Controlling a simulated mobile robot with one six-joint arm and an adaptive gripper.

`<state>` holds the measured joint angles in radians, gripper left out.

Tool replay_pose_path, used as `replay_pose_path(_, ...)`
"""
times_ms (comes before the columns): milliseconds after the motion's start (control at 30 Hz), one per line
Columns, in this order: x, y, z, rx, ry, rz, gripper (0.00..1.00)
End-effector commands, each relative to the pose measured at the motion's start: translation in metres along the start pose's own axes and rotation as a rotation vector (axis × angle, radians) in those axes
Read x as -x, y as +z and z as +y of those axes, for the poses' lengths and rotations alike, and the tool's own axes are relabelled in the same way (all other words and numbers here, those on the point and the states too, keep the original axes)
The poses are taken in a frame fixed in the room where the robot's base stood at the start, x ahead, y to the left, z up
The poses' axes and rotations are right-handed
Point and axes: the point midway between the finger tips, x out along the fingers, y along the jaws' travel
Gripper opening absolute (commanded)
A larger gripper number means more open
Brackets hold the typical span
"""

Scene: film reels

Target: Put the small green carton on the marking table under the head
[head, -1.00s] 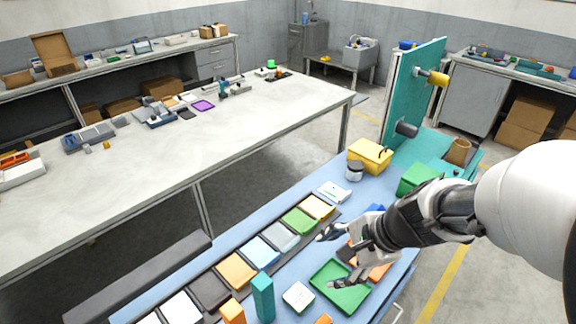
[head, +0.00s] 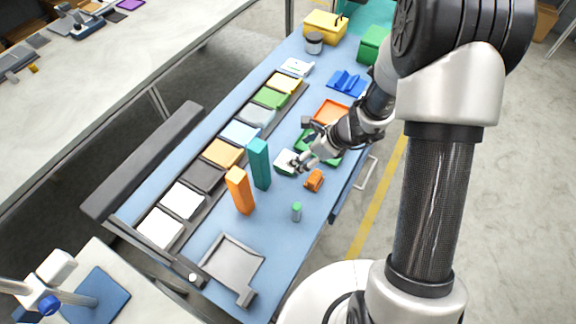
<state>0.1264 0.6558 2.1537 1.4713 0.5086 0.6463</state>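A small carton (head: 284,161) with a white top and a green side lies on the blue bench top in the head view, right of a tall teal box. My gripper (head: 299,163) is at its right side, overlapping it in the picture. Whether the fingers are around the carton, and whether they are open or shut, is too small to tell. What seems to be the marking table (head: 137,276) is at the lower left. A blue plate (head: 103,296) lies on it beside a white head (head: 57,266) with a blue knob.
The tall teal box (head: 259,164) and a tall orange box (head: 240,190) stand left of my gripper. A small orange object (head: 314,180) and a green-capped bottle (head: 297,212) are close by. A grey tray (head: 232,265) lies at the bench's near end.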

Motion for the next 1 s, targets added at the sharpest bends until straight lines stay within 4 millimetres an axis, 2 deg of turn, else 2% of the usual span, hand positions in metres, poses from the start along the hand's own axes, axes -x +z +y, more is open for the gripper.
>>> replay_pose_path(33, -0.012, -0.002, 0.001, 0.002, 0.002, 0.001, 0.68)
replay_pose_path(100, -0.02, -0.001, 0.0, 0.001, 0.0, 0.001, 0.68)
replay_pose_path(367, -0.033, 0.001, 0.0, 0.002, 0.0, 0.0, 0.68)
replay_pose_path(700, -0.079, 0.002, -0.001, 0.002, 0.001, 0.0, 0.68)
replay_pose_path(933, -0.079, 0.004, -0.001, 0.002, -0.001, 0.0, 0.68)
replay_pose_path(1000, -0.079, 0.004, -0.001, 0.002, -0.001, 0.0, 0.64)
